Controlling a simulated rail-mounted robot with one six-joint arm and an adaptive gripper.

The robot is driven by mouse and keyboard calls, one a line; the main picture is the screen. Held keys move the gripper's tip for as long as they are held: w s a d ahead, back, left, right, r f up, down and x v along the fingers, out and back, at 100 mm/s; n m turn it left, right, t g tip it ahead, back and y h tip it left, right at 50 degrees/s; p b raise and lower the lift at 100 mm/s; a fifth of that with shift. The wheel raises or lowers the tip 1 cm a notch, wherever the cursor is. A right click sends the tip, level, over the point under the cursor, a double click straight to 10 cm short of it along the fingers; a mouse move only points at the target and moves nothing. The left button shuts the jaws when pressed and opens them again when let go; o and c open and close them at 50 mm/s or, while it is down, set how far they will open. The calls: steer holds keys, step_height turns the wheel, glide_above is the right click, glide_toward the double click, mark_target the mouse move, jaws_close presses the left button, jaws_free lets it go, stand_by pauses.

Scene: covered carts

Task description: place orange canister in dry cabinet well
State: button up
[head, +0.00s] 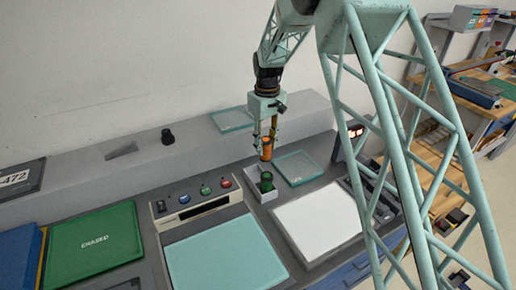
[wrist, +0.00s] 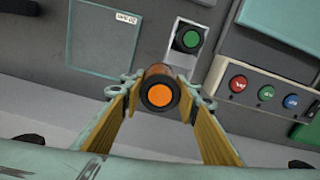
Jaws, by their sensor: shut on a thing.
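My gripper (head: 267,140) hangs over the counter, pointing down, with its fingers shut on the orange canister (head: 267,148). In the wrist view the orange canister (wrist: 160,93) shows end-on between the two yellow-lined fingers, with a dark ring around its orange centre. It appears held above the counter, behind the small white tray (head: 262,197). A green canister (head: 266,182) stands in that tray. In the wrist view it (wrist: 188,39) lies just beyond the orange one. A clear, labelled pane (wrist: 104,38) lies beside them. I cannot tell which place is the dry cabinet well.
One clear pane (head: 297,168) lies right of the tray, another (head: 234,119) on the rear ledge. A pale teal cover (head: 225,255), white panel (head: 318,220) and green "CHASED" cover (head: 95,245) lie in front. A button box (head: 200,195) stands left. A dark knob (head: 168,136) sits on the ledge.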

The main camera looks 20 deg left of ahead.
steer(key=d+r+m+b, duration=0.1)
steer(key=d+r+m, duration=0.2)
steer(key=d, duration=1.1)
steer(key=d+r+m+b, duration=0.1)
steer(key=d+r+m, duration=0.2)
steer(key=d, duration=1.2)
steer(key=d+r+m+b, duration=0.1)
steer(key=d+r+m, duration=0.2)
steer(key=d+m, duration=0.5)
steer(key=shift+s+d+r, duration=0.25)
steer(key=shift+d+r, duration=0.05)
steer(key=shift+d, duration=3.4)
steer(key=shift+d, duration=0.1)
